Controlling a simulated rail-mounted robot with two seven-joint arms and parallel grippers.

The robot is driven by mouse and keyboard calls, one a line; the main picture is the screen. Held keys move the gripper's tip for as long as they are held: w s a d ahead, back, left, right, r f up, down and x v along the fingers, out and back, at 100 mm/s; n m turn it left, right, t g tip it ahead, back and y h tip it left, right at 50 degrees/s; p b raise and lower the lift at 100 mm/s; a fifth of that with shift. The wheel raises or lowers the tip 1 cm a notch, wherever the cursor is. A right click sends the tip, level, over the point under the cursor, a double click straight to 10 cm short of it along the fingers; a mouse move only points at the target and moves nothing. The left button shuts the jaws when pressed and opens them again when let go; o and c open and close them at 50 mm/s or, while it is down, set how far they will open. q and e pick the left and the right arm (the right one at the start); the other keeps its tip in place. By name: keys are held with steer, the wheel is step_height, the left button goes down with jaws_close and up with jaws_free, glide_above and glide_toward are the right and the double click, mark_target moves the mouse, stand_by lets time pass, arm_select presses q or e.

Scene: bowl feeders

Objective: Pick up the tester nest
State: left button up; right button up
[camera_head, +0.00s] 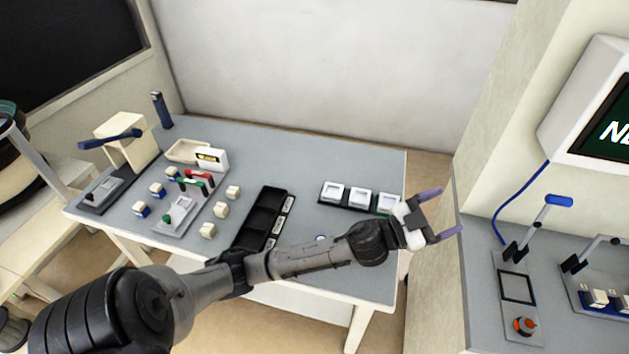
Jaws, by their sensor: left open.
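I cannot tell for certain which thing is the tester nest. A grey fixture (180,214) with a green knob and red and green parts stands on the left table. A grey plate with a square black frame (517,287) and an orange-red knob (524,326) lies on the right bench. My left gripper (446,212) is open, its two purple fingers pointing right. In the picture it sits between the table's right edge and the right bench. I see nothing between its fingers. My right gripper is not in view.
A black compartment tray (262,215) and a row of white square pieces (361,198) are on the left table (300,165). Several small cubes (221,209) surround the grey fixture. A blue-handled lever (558,201) rises from the right bench (480,270). A screen (605,110) hangs above.

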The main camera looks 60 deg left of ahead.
arm_select(q)
step_height(320, 180, up, 3)
steer(key=a+m+h, duration=0.1)
steer(key=m+h, duration=0.3)
steer(key=m, duration=0.2)
steer(key=m+g+y+p, duration=0.2)
steer(key=m+g+y, duration=0.6)
steer(key=m+g, duration=0.95)
glide_above(333, 191)
step_height(333, 191, down, 8)
steer(key=r+n+g, duration=0.1)
steer(key=n+g, duration=0.3)
steer(key=shift+y, duration=0.3)
step_height(333, 191, down, 7)
steer(key=shift+s+a+b, duration=0.1)
steer(key=shift+a+b, duration=0.05)
steer(key=shift+b, duration=0.75)
steer(key=shift+f, duration=0.9)
step_height(333, 191, down, 4)
steer(key=b, duration=0.2)
steer(key=shift+f+b, duration=0.15)
steer(key=shift+b, duration=0.2)
steer(key=shift+f, duration=0.45)
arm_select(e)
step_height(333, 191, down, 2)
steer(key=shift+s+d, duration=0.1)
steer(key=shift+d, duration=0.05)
